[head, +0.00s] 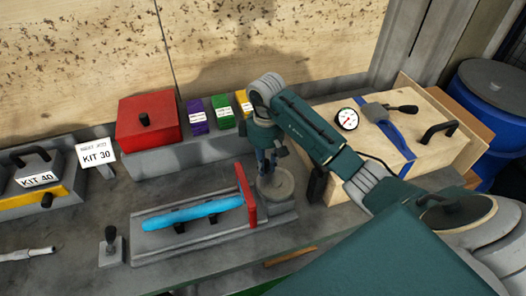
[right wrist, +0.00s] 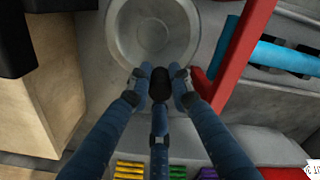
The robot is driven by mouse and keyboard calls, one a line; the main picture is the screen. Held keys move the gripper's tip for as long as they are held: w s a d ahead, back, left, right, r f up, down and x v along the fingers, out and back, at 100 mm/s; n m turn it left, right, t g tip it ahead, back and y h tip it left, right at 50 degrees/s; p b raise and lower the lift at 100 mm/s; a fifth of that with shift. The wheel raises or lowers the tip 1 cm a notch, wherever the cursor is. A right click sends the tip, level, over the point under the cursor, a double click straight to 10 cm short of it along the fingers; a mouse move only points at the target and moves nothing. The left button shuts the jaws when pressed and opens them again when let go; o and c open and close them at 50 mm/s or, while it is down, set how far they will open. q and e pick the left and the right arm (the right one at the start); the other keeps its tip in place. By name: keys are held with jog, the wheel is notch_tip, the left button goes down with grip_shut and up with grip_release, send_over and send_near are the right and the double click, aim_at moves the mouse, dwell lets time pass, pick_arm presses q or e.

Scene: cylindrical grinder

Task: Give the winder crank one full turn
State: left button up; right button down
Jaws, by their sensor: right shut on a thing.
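The winder crank (head: 281,190) is a round grey disc at the right end of the grey bench fixture. In the right wrist view the disc (right wrist: 152,30) has a raised ring. Its black knob (right wrist: 160,86) sits at the rim on the side toward the coloured boxes. My right gripper (head: 266,168) reaches down from above and hides the knob in the head view. In the right wrist view its blue fingers (right wrist: 160,80) are closed around the knob. My left gripper is not in view.
A red upright plate (head: 246,195) stands close beside the crank, with a blue cylinder (head: 192,214) left of it. A wooden box (head: 380,150) with a dial gauge (head: 347,119) stands to the right. A red box (head: 148,120) and small coloured boxes (head: 222,112) line the back.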

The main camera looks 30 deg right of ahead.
jog(key=m+p, duration=0.1)
jog(key=p, duration=0.1)
jog(key=shift+d+r+m+p, duration=0.25)
jog(key=shift+d+m+p, duration=0.05)
jog(key=shift+m+p, duration=0.1)
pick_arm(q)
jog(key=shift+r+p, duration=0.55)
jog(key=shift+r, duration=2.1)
pick_arm(e)
jog(key=shift+d+f+m, duration=0.15)
jog(key=shift+d+m, duration=0.15)
jog(key=shift+m, duration=0.1)
jog(key=c, duration=1.6)
grip_release()
jog(key=shift+f, duration=0.1)
